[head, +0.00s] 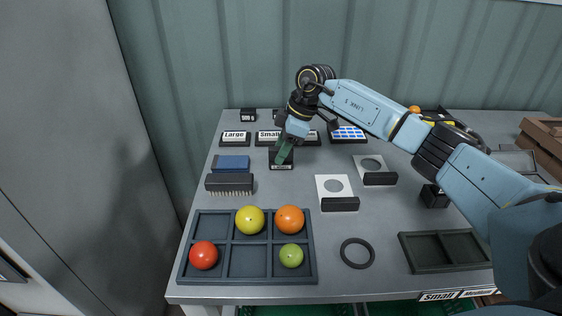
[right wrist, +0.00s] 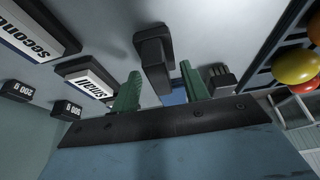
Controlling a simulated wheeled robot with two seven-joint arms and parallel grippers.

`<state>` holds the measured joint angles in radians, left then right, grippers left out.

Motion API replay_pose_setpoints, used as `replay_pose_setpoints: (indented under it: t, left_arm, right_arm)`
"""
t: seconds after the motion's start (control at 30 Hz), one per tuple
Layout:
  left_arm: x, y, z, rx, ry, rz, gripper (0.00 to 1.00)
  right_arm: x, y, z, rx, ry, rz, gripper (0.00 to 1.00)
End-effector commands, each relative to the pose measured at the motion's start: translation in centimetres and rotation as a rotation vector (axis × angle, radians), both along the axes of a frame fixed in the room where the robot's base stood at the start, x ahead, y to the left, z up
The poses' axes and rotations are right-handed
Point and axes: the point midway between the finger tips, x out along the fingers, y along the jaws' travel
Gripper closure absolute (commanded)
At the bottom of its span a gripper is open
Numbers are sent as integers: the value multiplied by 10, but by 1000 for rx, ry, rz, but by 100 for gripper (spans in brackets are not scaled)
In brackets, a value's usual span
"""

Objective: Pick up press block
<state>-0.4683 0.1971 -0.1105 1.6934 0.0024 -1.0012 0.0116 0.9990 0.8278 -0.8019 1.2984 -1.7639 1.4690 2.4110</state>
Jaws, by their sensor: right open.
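A dark block with a small white label on its front (head: 281,166), which I take to be the press block, stands on the grey table behind the tomato tray. My right gripper (head: 284,152) points down at it, with its green fingers partly covering it. In the right wrist view, a dark block with a raised upright part (right wrist: 154,58) shows between the two spread green fingers of my right gripper (right wrist: 160,76). The gripper is open, with a gap visible on both sides of the block. My left gripper is not in view.
A tray (head: 226,213) with several tomatoes lies front left. A blue block (head: 230,163) and a bristled brush (head: 229,182) lie left of the press block. A black ring (head: 357,253) and empty tray (head: 445,252) lie front right.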

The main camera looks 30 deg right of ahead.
Motion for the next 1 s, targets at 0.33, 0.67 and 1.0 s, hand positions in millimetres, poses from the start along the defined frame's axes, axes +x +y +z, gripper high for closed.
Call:
replay_pose_setpoints:
  t: [0.33,0.67,1.0]
  left_arm:
    - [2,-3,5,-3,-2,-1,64]
    - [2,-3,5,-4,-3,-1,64]
    - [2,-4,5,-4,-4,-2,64]
  right_arm:
    - [1,2,-6,0,0,-1,55]
    - [1,2,-5,0,-1,0,98]
    - [2,2,-3,0,-2,-1,100]
